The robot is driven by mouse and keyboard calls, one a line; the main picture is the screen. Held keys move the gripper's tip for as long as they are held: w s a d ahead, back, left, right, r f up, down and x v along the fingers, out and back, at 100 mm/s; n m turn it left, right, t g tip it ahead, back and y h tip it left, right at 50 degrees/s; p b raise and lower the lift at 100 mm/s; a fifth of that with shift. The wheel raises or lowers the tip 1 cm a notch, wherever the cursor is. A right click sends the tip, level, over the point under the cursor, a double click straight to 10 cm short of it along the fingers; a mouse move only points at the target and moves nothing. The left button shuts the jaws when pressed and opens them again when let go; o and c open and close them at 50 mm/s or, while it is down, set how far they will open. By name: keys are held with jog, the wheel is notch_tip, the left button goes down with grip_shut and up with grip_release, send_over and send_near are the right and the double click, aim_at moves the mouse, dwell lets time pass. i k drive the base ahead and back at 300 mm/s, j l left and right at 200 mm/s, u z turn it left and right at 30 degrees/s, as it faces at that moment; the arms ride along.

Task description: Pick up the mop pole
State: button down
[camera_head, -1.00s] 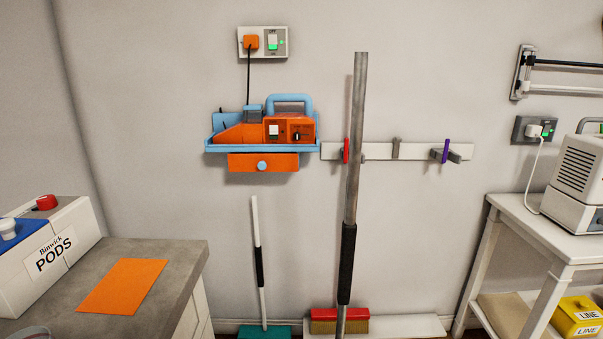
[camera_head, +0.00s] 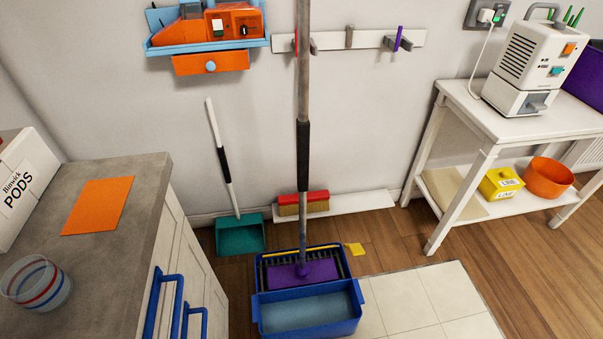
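The mop pole (camera_head: 303,90) is a long grey pole with a black grip sleeve in its middle. It stands nearly upright in front of the wall rack (camera_head: 375,39). Its lower end meets a purple mop head (camera_head: 303,273), which sits in the wringer part of a blue bucket (camera_head: 308,312). The top of the pole is cut off by the picture's upper edge. My gripper is not in view.
A teal dustpan (camera_head: 240,236) and a red brush (camera_head: 303,203) are by the wall behind the bucket. A grey counter (camera_head: 125,190) with blue handles is at left. A white table (camera_head: 520,122) stands at right. Open floor lies right of the bucket.

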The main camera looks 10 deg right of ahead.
aim_at(303, 269)
jog(key=i+l+u, duration=0.6)
jog(key=l, duration=0.3)
